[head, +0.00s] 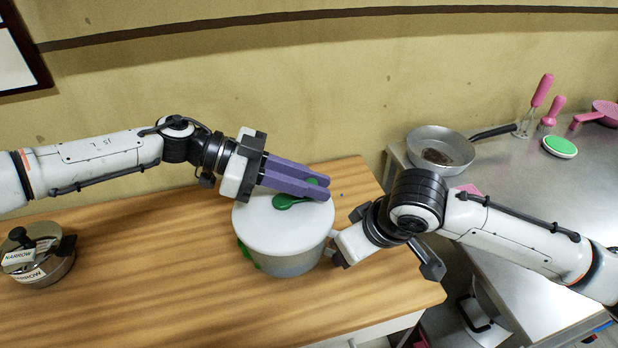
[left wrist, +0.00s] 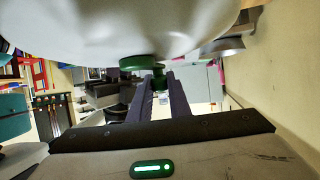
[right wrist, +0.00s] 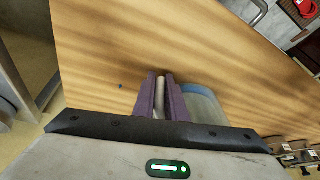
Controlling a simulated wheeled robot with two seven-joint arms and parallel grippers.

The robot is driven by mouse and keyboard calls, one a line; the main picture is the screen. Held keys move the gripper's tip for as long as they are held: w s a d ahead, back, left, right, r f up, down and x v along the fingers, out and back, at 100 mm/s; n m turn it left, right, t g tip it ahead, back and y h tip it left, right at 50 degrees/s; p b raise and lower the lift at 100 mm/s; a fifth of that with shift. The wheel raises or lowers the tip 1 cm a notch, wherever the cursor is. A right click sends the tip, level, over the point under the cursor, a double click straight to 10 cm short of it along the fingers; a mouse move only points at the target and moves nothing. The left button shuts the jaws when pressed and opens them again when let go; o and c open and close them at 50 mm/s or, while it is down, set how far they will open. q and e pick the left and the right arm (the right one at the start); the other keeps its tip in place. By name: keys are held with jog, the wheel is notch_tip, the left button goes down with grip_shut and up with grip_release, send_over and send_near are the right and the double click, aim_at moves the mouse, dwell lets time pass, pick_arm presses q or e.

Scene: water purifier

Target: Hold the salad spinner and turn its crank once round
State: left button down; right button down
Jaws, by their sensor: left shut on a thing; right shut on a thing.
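The salad spinner (head: 275,245) stands on the wooden table, with a white lid and a clear bowl; it also shows in the right wrist view (right wrist: 205,105). Its green crank (head: 287,202) lies on the lid and also shows in the left wrist view (left wrist: 140,62). My left gripper (head: 312,186) is above the lid, its purple fingers shut on the crank's green knob (left wrist: 158,76). My right gripper (right wrist: 160,90) is low at the spinner's right side, shut on a pale side handle (right wrist: 160,86). In the head view its fingers are mostly hidden.
A steel pot (head: 40,262) with "NARROW" labels stands at the table's left. The table's front left is clear.

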aim_at(311, 211)
pick_arm(q)
jog(key=m+g, duration=0.1)
jog(key=s+m+g, duration=0.1)
jog(key=m+g+y, duration=0.1)
jog(key=shift+s+d+g, duration=0.15)
jog(key=shift+s+g, duration=0.1)
jog(key=shift+g, duration=0.15)
jog(key=shift+s+a+m+g+y, duration=0.1)
jog(key=shift+s+m+g+y, duration=0.25)
jog(key=shift+m+g, duration=0.4)
jog(key=shift+s+a+m+g+y, duration=0.1)
jog(key=shift+s+m+g+y, duration=0.1)
jog(key=shift+m+g+y, duration=0.4)
jog(key=shift+s+m, duration=0.1)
jog(key=shift+m, duration=0.25)
jog(key=shift+s+a+g, duration=0.15)
jog(key=shift+s+g, duration=0.05)
jog(key=shift+g, duration=0.25)
jog(key=c, duration=1.6)
grip_release()
jog(key=shift+c, duration=0.2)
notch_tip(311, 211, up, 10)
